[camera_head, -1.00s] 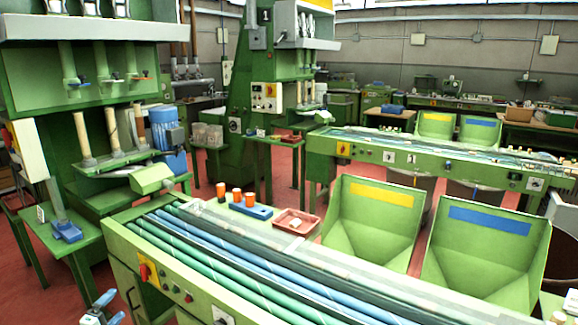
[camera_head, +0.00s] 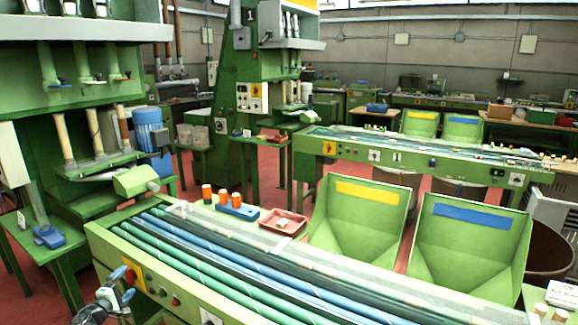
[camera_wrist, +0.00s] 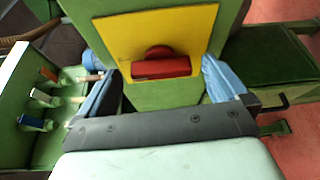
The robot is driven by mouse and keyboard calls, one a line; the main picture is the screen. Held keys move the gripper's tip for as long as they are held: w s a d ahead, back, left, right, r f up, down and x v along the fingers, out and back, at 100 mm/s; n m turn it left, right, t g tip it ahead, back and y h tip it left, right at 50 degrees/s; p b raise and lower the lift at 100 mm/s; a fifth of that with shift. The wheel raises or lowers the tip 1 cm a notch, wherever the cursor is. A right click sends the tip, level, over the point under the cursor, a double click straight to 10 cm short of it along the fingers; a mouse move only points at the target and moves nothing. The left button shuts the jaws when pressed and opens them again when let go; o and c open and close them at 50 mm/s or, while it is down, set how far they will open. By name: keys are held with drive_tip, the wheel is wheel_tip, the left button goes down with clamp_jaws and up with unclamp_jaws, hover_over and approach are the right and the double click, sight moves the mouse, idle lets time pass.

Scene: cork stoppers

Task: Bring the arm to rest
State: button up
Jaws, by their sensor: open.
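My gripper (camera_head: 123,286) is at the lower left in the head view, in front of the roller machine's near left corner. Its two blue-tipped fingers are apart with nothing seen between them. In the wrist view my gripper (camera_wrist: 162,70) has one finger on each side of a yellow plate (camera_wrist: 190,30) with a red switch (camera_wrist: 162,68). The plate is on the machine's green front, and the gap to it is hard to judge. In the head view the yellow plate (camera_head: 140,284) is partly behind the fingers.
The roller machine (camera_head: 200,285) fills the front. Two green hoppers (camera_head: 357,222) (camera_head: 470,245) stand to the right. Corks (camera_head: 540,309) show at the lower right.

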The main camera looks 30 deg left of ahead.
drive_tip(key=shift+a+r+n+g+h, duration=0.15)
drive_tip(key=shift+n+g+h, duration=0.2)
drive_tip(key=shift+n, duration=0.6)
drive_tip(key=shift+d+r+n+g+h, duration=0.15)
drive_tip(key=shift+n+g+h, duration=0.15)
drive_tip(key=shift+n, duration=0.65)
drive_tip(key=n, duration=0.1)
drive_tip(key=n+g+h, duration=0.1)
drive_tip(key=n, duration=0.1)
drive_tip(key=shift+a+r+h, duration=0.2)
drive_tip(key=shift+a+h, duration=0.05)
drive_tip(key=shift+a, duration=0.05)
drive_tip(key=shift+a+r+n+g+h, duration=0.1)
drive_tip(key=shift+a+n+g+h, duration=0.1)
drive_tip(key=shift+n+h, duration=0.85)
drive_tip(key=shift+a+r+n+g+h, duration=0.15)
drive_tip(key=shift+n+h, duration=0.5)
drive_tip(key=shift+n, duration=0.8)
drive_tip(key=shift+d, duration=0.1)
drive_tip(key=shift+d+f+m+y, duration=0.1)
drive_tip(key=shift+d+m+y, duration=0.1)
drive_tip(key=shift+m+y, duration=0.8)
drive_tip(key=shift+d+f+m+t+y, duration=0.2)
drive_tip(key=shift+m+y, duration=0.3)
drive_tip(key=shift+m, duration=0.4)
drive_tip(key=shift+f+m+t+y, duration=0.1)
drive_tip(key=shift+m+t+y, duration=0.3)
drive_tip(key=shift+m, duration=0.5)
drive_tip(key=shift+r, duration=0.1)
